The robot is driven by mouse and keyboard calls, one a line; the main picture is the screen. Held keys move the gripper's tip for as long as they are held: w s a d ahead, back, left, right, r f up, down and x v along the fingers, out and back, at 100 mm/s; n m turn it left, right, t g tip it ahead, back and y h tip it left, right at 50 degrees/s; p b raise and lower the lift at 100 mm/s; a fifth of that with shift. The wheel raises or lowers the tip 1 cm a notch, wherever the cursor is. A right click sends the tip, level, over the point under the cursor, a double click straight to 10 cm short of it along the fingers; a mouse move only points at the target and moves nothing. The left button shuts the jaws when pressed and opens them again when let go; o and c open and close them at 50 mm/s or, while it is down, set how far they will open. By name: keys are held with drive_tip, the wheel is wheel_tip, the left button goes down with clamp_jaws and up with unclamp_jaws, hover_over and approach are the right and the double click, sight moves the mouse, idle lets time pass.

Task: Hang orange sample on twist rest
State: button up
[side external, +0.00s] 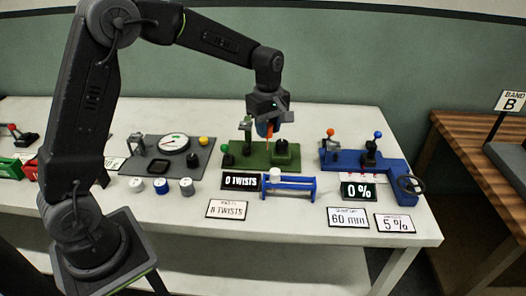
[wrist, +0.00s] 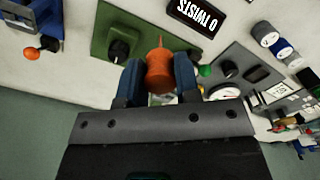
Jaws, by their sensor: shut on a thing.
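My gripper (side external: 268,124) is above the green twist station (side external: 262,158), near its back. In the wrist view my gripper (wrist: 159,80) has its two blue fingers shut on the orange sample (wrist: 160,72), a rounded spool-like piece with a thin tip. The sample (side external: 270,131) shows only partly in the side view. The green base (wrist: 108,28) carries a black knob (wrist: 122,48), also visible in the side view (side external: 281,146). A display reading 0 TWISTS (side external: 241,181) stands in front of the base. I cannot tell which part is the twist rest.
A blue rack (side external: 290,187) with a white spool (side external: 275,174) stands in front. A grey dial station (side external: 165,154) is to the left, with several spools (side external: 160,186) before it. A blue lever station (side external: 365,162) is to the right. The table front (side external: 285,225) has bare room.

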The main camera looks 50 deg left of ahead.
drive_tip(key=w+a, duration=0.3)
drive_tip(key=a, duration=1.1)
drive_tip(key=shift+w+r, duration=0.2)
drive_tip(key=shift+r, duration=0.1)
drive_tip(key=shift+f, duration=2.55)
drive_tip(key=o, duration=1)
drive_tip(key=shift+c, duration=0.2)
wheel_tip(320, 180, up, 14)
